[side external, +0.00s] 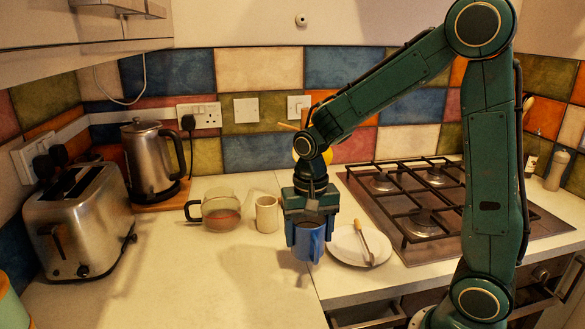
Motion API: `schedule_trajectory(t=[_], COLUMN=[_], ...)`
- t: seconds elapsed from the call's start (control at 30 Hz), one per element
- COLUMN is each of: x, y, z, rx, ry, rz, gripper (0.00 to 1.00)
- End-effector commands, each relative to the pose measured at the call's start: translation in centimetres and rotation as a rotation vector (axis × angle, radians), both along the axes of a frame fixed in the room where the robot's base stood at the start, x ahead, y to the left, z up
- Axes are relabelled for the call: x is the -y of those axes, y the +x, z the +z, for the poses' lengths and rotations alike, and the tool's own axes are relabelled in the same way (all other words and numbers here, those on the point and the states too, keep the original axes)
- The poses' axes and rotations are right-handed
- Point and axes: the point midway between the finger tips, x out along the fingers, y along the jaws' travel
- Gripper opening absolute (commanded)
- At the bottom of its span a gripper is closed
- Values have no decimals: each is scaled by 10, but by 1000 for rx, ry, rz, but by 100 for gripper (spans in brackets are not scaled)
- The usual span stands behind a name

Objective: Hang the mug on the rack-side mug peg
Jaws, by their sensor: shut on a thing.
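A blue mug (309,246) hangs below my gripper (309,232) near the middle of the side external view. My gripper points down, with its fingers shut on the upper part of the mug. The mug looks upright, with its handle turned toward the camera. It appears to be above the counter near its front edge, left of the white plate; the exact height is hard to tell.
A white plate (345,250) with a wooden-handled utensil (363,240) lies right of the mug, before the gas hob (425,225). A cream cup (267,215), glass pot (221,212), kettle (150,160) and toaster (85,218) stand left. The front-left counter (170,285) is clear.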

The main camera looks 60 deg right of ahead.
Motion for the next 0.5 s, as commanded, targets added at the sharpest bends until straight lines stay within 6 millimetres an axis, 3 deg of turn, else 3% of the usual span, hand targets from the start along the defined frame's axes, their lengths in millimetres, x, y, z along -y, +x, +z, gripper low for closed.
schedule_trajectory(t=[0.23,0.5], x=[0,0], y=[0,-1], z=[-5,-34], rx=[-1,-4], ry=[0,0], rz=[0,0], gripper=[36,36])
